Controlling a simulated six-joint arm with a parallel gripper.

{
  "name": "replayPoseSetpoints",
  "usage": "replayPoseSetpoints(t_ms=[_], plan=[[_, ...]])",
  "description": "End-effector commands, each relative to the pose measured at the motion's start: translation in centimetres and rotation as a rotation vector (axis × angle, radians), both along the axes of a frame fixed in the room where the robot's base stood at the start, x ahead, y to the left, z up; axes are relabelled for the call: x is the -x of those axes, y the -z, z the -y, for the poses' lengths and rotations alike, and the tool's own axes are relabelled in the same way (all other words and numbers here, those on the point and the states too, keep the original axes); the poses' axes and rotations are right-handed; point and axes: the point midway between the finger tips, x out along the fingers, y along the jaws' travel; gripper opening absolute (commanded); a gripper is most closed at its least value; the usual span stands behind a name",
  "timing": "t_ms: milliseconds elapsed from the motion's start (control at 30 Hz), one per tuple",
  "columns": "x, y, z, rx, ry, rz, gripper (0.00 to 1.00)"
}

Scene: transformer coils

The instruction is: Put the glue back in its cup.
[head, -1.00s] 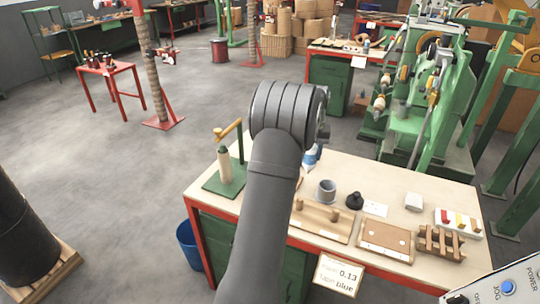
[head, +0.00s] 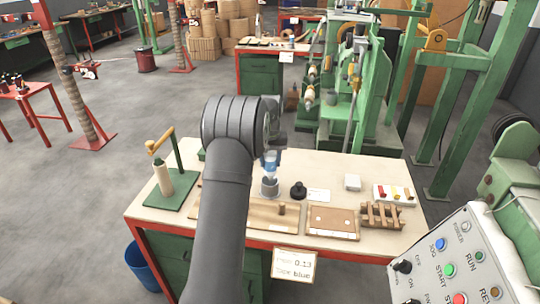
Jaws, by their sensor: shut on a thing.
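The glue (head: 271,161), a small bottle with a blue part, is upright over the workbench. My gripper (head: 272,150) is shut on it near its top, partly hidden behind my dark arm. The grey cup (head: 269,189) stands on the bench directly below the bottle. The bottle's lower end lines up with the cup's mouth. I cannot tell whether it is inside the cup or just above it.
Wooden boards (head: 333,222) lie in front. A green-based winder (head: 170,190) stands at the left.

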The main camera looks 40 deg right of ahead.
Motion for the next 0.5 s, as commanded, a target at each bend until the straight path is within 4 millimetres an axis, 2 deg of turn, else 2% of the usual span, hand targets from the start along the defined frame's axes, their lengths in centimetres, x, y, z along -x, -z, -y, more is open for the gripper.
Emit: replayPoseSetpoints(t_ms=[500], plan=[[0.0,3.6,0.0,-0.001,0.000,-0.001,0.17]])
